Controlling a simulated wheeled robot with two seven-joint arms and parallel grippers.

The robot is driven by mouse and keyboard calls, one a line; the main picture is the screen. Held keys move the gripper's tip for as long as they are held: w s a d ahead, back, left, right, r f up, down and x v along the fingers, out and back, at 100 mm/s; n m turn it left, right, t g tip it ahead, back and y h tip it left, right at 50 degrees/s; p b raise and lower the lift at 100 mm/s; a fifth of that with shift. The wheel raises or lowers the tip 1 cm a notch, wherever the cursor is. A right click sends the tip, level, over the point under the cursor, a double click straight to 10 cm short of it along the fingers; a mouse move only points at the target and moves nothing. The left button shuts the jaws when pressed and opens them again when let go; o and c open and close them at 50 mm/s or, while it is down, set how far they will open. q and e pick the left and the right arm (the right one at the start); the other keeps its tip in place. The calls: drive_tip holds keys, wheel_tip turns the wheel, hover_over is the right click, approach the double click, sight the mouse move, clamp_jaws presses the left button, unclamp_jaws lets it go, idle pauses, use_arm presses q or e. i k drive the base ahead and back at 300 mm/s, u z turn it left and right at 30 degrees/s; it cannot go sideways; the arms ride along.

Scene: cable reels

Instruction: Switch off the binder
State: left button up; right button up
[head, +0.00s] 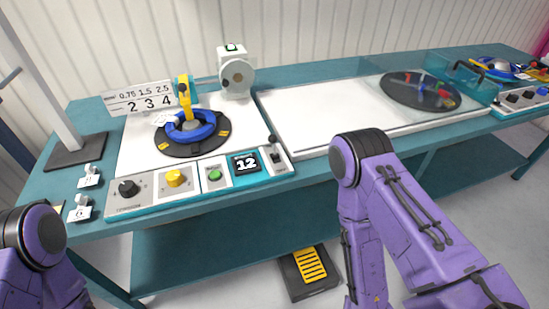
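A winding station stands on the left of the teal bench, with a blue cable coil (191,128) on a black disc and a yellow arm (184,97) over it. Its front panel has a black knob (128,188), a yellow knob (174,178), a green button (214,175), a display reading 12 (245,163) and a small switch (275,157) at the right end. A white box-shaped unit with a grey round face (237,75) stands behind. I cannot tell which part is called the binder. Neither of my grippers shows; only my purple arm links are in view.
A clear-covered white bed with a dark disc (405,91) lies to the right. A second panel and blue coil (497,65) stand at the far right. Small white pieces (89,176) sit at the left edge. A yellow-ribbed pedal (309,266) is on the floor.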

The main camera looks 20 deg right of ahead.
sight(272, 138)
drive_tip(key=u, duration=1.3)
drive_tip(key=i, duration=0.35)
drive_tip(key=z, duration=2.45)
